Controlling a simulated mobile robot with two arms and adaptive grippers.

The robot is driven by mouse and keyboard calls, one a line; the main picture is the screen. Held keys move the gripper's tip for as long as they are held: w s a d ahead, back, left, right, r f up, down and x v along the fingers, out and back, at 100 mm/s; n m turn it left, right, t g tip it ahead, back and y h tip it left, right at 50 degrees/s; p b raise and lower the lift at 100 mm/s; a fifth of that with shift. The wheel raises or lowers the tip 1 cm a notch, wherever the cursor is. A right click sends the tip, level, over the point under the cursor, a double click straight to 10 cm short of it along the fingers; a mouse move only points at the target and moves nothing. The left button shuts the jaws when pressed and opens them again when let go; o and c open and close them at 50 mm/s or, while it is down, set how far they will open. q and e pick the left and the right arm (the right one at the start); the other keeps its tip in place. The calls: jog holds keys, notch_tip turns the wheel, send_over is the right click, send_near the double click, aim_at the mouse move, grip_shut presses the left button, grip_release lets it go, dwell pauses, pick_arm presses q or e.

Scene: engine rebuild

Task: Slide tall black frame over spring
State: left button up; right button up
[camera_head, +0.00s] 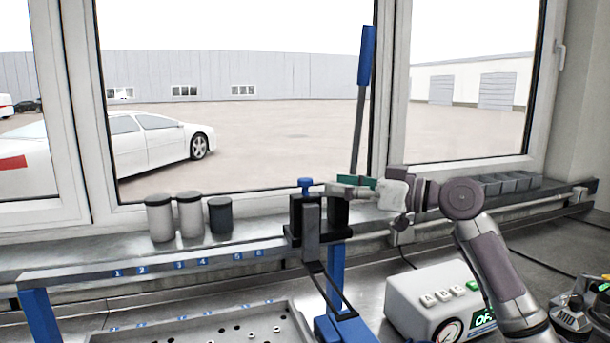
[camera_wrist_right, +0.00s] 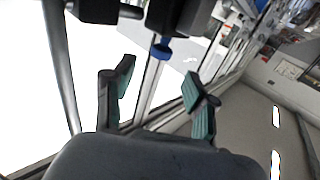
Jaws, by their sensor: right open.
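The tall black frame (camera_head: 297,216) stands upright on the bench rail in the middle of the head view, with a blue knob (camera_head: 305,184) at its top. Black blocks of it also show at the top of the right wrist view (camera_wrist_right: 92,10). My right gripper (camera_head: 346,186) is beside the frame's top, just right of the blue knob. In the wrist view its two green-padded fingers (camera_wrist_right: 158,82) are spread apart with nothing between them; the blue knob (camera_wrist_right: 161,48) lies beyond the tips. I cannot make out the spring. My left gripper is out of view.
A blue-handled lever (camera_head: 366,58) rises behind my right gripper. Several cylinders (camera_head: 190,217) stand left on the sill. A numbered rail (camera_head: 90,274) runs above a holed tray (camera_head: 290,318). A white box with a gauge (camera_head: 405,300) sits below my right arm.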

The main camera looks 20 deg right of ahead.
aim_at(305, 179)
jog(key=p+x, duration=0.2)
jog(key=x, duration=0.4)
jog(key=shift+w+a+r, duration=0.1)
jog(key=shift+a+r, duration=0.05)
jog(key=shift+a, duration=0.05)
jog(key=shift+x, duration=0.8)
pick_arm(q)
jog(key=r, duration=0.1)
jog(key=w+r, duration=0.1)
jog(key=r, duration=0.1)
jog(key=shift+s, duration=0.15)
pick_arm(e)
jog(key=shift+c, duration=0.2)
grip_shut()
